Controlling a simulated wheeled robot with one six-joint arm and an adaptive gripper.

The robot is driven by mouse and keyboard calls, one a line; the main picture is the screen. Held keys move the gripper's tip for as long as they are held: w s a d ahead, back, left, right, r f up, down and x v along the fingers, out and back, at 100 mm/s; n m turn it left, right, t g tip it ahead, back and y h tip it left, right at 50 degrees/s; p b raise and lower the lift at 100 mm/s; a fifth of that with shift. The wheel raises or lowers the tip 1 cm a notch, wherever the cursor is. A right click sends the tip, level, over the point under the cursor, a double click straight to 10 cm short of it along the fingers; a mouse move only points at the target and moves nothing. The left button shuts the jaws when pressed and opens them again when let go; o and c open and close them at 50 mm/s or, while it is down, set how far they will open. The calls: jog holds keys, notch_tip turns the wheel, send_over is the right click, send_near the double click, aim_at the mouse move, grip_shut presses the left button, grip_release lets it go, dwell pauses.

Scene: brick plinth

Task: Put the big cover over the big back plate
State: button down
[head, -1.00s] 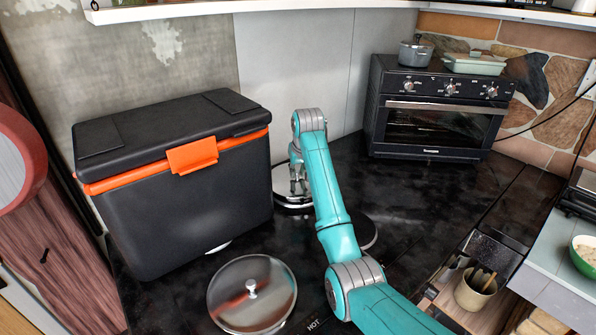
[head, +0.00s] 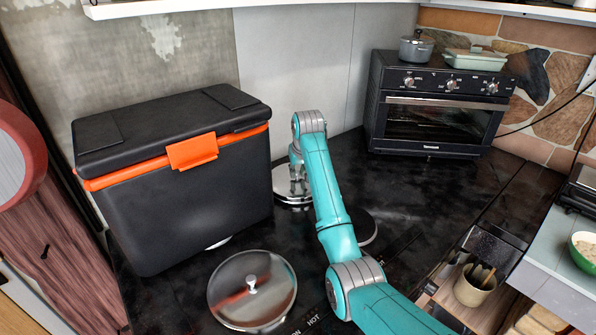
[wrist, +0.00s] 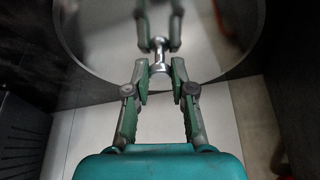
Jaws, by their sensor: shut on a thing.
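The big cover (wrist: 100,40) is a shiny, mirror-like disc with a small metal knob (wrist: 158,66). In the wrist view my gripper (wrist: 160,75) is shut on this knob, and its fingers are mirrored in the disc. In the head view the cover (head: 289,198) shows only partly at the back, beside the cooler box; my arm hides the rest. The big back plate is not clearly visible; it may be under the cover. I cannot tell whether the cover touches it. A dark round plate (head: 365,229) shows just right of my arm.
Another shiny round cover (head: 250,310) with a knob lies at the front left. A black cooler box (head: 190,215) with an orange latch stands close on the left. A toaster oven (head: 435,125) stands at the back right. The dark counter between oven and arm is clear.

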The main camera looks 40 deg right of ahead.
jog(key=shift+f, duration=0.5)
dwell(0.3)
jog(key=c, duration=0.9)
grip_release()
jog(key=v, duration=1.2)
jog(key=shift+f, duration=0.1)
